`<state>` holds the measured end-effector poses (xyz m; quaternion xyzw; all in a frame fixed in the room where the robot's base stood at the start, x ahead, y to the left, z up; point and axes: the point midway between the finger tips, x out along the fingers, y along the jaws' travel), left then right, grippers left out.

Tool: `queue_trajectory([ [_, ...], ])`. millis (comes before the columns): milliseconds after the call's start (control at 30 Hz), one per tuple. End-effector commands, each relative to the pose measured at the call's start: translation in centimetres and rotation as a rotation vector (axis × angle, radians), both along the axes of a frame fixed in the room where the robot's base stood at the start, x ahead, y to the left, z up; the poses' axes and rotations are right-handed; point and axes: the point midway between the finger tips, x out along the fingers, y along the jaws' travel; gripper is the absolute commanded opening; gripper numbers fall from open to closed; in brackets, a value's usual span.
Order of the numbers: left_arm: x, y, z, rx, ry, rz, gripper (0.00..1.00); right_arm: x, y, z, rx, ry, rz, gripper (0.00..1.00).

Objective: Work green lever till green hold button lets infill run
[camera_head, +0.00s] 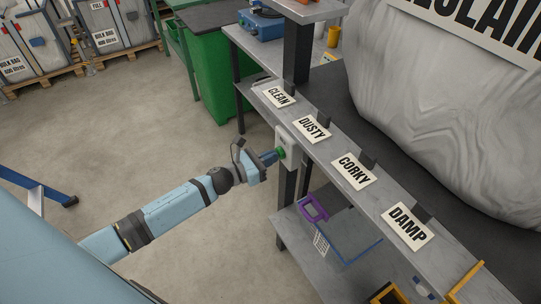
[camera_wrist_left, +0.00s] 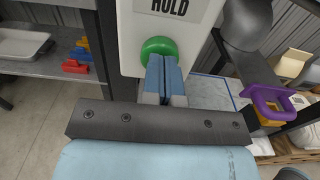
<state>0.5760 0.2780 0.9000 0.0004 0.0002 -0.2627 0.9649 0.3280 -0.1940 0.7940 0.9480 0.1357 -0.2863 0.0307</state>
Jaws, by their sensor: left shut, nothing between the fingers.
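The green hold button (camera_wrist_left: 158,47) is a round green knob on a pale box (camera_wrist_left: 130,40) under a label reading HOLD in the left wrist view. In the head view the green button (camera_head: 281,153) shows on the box at the bench's front edge. My left gripper (camera_wrist_left: 165,66) is shut and empty, its blue fingertips at the lower edge of the button; they look to be touching it, but how far it is pressed I cannot tell. My left gripper (camera_head: 272,156) also shows in the head view. I see no green lever. My right gripper is not in view.
The grey bench shelf carries signs CLEAN (camera_head: 278,97), DUSTY (camera_head: 312,129), CORKY (camera_head: 353,171) and DAMP (camera_head: 409,226). A large grey bag (camera_head: 430,110) stands behind. A purple-handled item (camera_head: 312,208) sits below the shelf.

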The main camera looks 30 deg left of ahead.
Motion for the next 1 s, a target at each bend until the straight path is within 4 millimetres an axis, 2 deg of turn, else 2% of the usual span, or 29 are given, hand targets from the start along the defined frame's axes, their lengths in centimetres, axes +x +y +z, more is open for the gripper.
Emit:
queue_trajectory([
  [333,0.2,-0.1,0.0,-0.001,-0.001,0.000,0.00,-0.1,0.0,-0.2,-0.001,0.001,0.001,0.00],
  [567,2.0,-1.2,-0.1,-0.001,-0.003,0.000,0.00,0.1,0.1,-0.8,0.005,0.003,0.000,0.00],
  [1000,2.2,-1.3,0.3,-0.004,-0.005,0.000,0.00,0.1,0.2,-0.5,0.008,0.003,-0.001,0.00],
])
